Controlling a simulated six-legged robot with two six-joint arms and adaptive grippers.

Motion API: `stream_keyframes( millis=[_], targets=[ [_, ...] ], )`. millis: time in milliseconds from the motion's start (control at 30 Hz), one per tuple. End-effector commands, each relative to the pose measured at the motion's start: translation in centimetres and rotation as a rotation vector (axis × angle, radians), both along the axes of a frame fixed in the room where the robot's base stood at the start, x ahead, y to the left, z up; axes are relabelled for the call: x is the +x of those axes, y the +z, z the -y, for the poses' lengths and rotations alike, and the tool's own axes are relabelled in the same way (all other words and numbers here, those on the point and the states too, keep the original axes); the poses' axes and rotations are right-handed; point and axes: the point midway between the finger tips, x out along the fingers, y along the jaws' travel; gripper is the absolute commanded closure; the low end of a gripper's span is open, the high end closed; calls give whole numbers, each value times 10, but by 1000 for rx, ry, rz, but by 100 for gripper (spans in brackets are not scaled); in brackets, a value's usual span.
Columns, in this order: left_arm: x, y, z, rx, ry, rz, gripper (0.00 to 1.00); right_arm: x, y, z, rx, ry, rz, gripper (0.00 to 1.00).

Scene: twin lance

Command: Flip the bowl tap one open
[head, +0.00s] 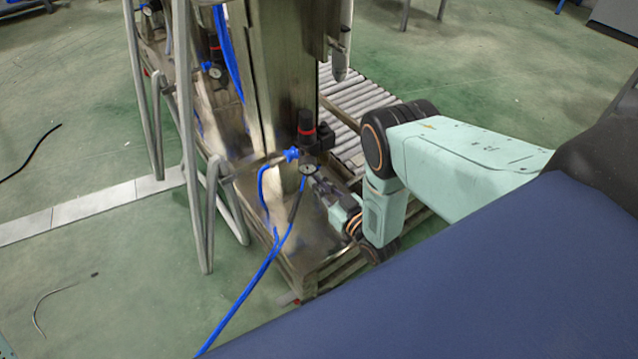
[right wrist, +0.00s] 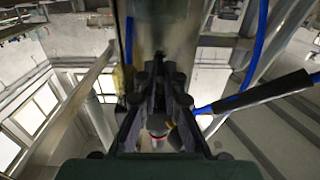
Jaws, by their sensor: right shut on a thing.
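A filter-regulator unit (head: 307,136) with a black body and red band stands on the front of the steel column. Its round gauge (head: 308,169) faces up toward me. My right gripper (head: 318,184) reaches in from the right, just below the gauge, and is shut on a small part there, at the place of bowl tap one. The tap itself is hidden by the fingers. In the right wrist view the dark fingers (right wrist: 160,76) come together in front of the column, and a blurred red and white part shows between their lower links. My left gripper is not in view.
The steel column (head: 285,70) rises behind the unit. Blue hoses (head: 262,270) run close by the gripper. A grey tube frame (head: 187,130) stands left. A second unit (head: 216,65) sits farther back. A roller conveyor (head: 352,95) lies behind. The green floor at left is mostly clear.

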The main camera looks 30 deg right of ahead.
Motion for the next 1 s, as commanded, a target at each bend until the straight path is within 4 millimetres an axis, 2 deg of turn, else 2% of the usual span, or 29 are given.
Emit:
stream_keyframes(
  millis=[33,67,300,667,767,1000],
  targets=[
    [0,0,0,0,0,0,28,0,0,0,0,0,0,100],
    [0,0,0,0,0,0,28,0,0,0,0,0,0,90],
    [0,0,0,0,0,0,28,0,0,0,0,-1,0,70],
    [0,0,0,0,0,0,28,-4,0,1,0,-2,-1,69],
    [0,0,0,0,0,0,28,-15,-1,3,-1,-3,-4,69],
    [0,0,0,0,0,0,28,-63,-2,11,-1,-4,-6,69]
  ],
)
